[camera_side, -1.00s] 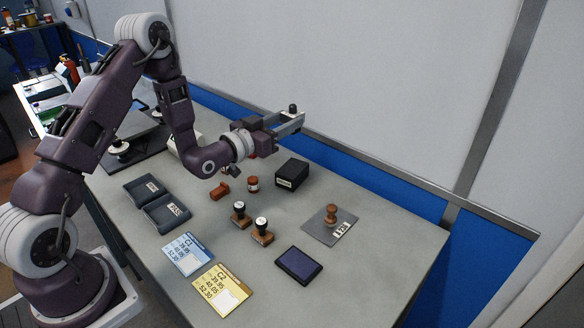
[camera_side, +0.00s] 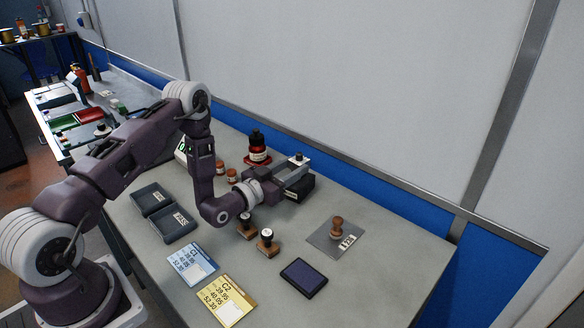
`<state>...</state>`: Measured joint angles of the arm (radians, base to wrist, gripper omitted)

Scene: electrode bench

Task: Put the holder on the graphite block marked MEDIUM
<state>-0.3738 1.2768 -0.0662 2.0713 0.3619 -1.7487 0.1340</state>
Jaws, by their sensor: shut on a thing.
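My gripper (camera_side: 296,170) is at the back middle of the bench, shut on a small dark piece with a pale top (camera_side: 298,157) that stands up between the fingers. The piece is too small to tell for sure as the holder. A black block (camera_side: 302,189) with a pale label sits just under and behind the fingers, partly hidden by them. Its label is covered, so I cannot read MEDIUM on it. I cannot tell whether the held piece touches the block.
A dark pad (camera_side: 304,278), cards C1 (camera_side: 192,262) and C2 (camera_side: 226,301), and black trays (camera_side: 174,224) lie nearer. A plate (camera_side: 322,244) with a wooden knob is right. A red-based bottle (camera_side: 258,150) stands behind.

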